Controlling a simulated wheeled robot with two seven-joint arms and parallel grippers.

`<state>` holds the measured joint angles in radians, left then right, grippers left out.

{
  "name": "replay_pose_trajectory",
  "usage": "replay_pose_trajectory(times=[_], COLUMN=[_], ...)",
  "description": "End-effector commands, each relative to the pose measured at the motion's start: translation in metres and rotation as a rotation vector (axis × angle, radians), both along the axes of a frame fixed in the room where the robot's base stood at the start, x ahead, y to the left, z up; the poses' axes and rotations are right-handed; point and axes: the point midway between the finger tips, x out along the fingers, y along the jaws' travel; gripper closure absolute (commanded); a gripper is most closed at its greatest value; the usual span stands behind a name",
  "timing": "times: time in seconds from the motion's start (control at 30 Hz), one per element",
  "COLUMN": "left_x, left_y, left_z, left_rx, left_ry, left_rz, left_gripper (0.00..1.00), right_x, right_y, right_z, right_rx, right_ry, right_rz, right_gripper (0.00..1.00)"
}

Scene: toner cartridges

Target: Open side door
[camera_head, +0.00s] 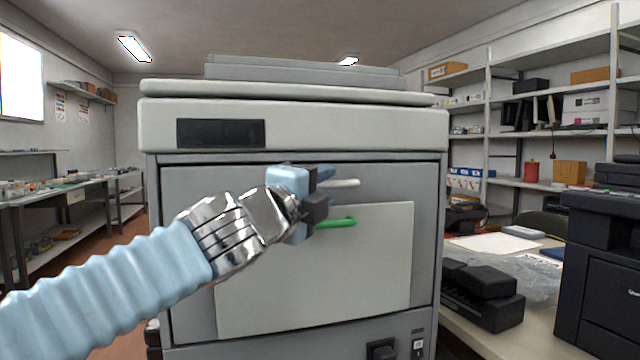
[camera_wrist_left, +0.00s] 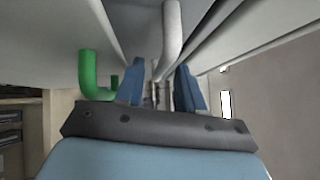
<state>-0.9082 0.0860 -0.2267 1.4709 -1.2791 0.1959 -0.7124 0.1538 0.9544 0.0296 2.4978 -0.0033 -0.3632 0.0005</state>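A large grey printer (camera_head: 290,130) fills the middle of the head view, with a broad grey side door (camera_head: 190,190) on its near face. A white handle (camera_head: 345,183) sits on the door's upper part. A green handle (camera_head: 337,222) is just below it, on a paler panel (camera_head: 360,270). My left gripper (camera_head: 322,187) is at the white handle. In the left wrist view, its two blue fingers (camera_wrist_left: 161,85) are apart. The white handle (camera_wrist_left: 170,35) reaches down between them, and the green handle (camera_wrist_left: 88,75) lies outside the left finger. Contact cannot be told. My right gripper is out of view.
A table (camera_head: 495,335) with black cartridges (camera_head: 485,295) and a black printer (camera_head: 610,270) stand at the right. Shelves (camera_head: 520,185) line the right wall, and a workbench (camera_head: 70,188) stands at the left. Floor shows between the workbench and the grey printer.

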Motion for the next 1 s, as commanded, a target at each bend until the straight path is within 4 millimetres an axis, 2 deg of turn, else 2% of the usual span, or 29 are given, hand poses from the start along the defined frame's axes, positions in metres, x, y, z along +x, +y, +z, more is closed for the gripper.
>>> replay_pose_trajectory(times=[0.2, 0.4, 0.47, 0.83, 1.0], left_x=[0.0003, 0.0002, 0.0001, 0.0000, -0.0019], left_y=[0.0000, 0.0001, 0.0001, -0.0001, -0.0008], left_z=[-0.0004, -0.0003, -0.0003, -0.0011, -0.0044], left_rx=[0.000, 0.000, 0.000, 0.000, 0.005], left_ry=[0.000, 0.000, 0.000, 0.000, -0.014], left_rz=[0.000, 0.000, 0.000, 0.000, 0.000], left_gripper=[0.62, 0.93, 1.00, 1.00, 1.00], right_x=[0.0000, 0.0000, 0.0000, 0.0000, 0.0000], right_y=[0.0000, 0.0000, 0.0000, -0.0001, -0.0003], right_z=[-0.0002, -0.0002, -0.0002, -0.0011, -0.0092], right_rx=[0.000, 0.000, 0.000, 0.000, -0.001], right_ry=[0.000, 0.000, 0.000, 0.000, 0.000], right_rz=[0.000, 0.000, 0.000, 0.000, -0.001], right_gripper=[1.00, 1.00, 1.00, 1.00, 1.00])
